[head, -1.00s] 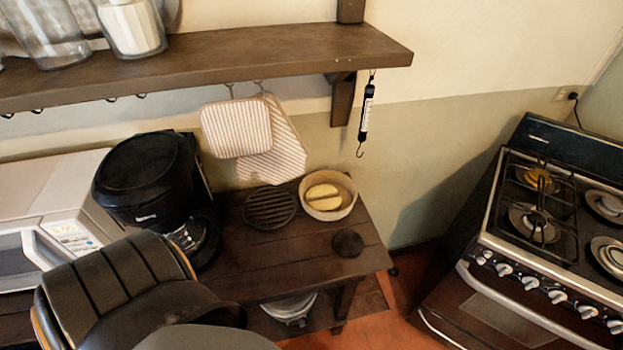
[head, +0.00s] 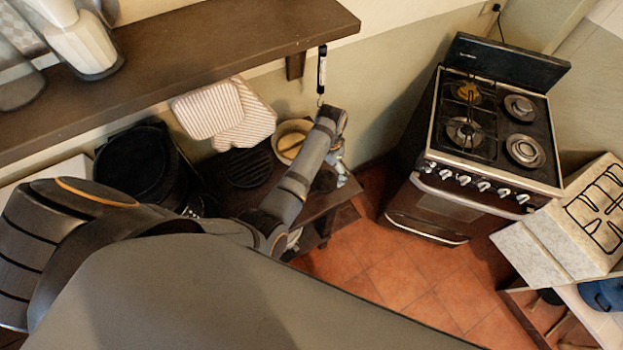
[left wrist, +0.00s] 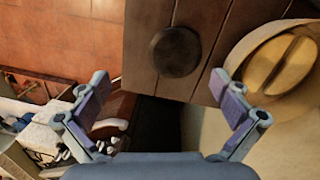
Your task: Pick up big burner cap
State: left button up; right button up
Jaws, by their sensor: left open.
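The big burner cap, a dark round disc (left wrist: 176,52), lies flat on the wooden bench (left wrist: 200,18) near its edge. In the head view the cap (head: 324,181) is partly hidden by my left arm. My left gripper (left wrist: 161,88) is open and empty, its two fingers spread wide. In the left wrist view the cap shows beyond the fingertips, between their lines, and is not touched. In the head view the left gripper (head: 341,168) is small, over the bench's right end. My right gripper is not in view.
A round bowl (head: 281,146) with a yellow thing in it stands beside the cap. The wall shelf (head: 190,60) overhangs the bench. The stove (head: 490,140) stands right, across open tiled floor.

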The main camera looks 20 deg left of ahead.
pick_arm(q)
jog(key=w+a+r, duration=0.1)
jog(key=w+r, duration=0.1)
send_over(325, 180)
jog(key=shift+t+y, duration=0.3)
jog(key=shift+t, duration=0.1)
notch_tip(325, 180, down, 4)
jog(key=shift+w+d+f, duration=0.1)
jog(key=shift+w+f, duration=0.05)
jog(key=shift+f, duration=0.8)
notch_tip(325, 180, down, 5)
jog(key=b, duration=0.3)
jog(key=shift+r+b, duration=0.1)
jog(key=shift+b, duration=0.3)
jog(key=shift+r, duration=0.15)
jog(key=c, duration=1.1)
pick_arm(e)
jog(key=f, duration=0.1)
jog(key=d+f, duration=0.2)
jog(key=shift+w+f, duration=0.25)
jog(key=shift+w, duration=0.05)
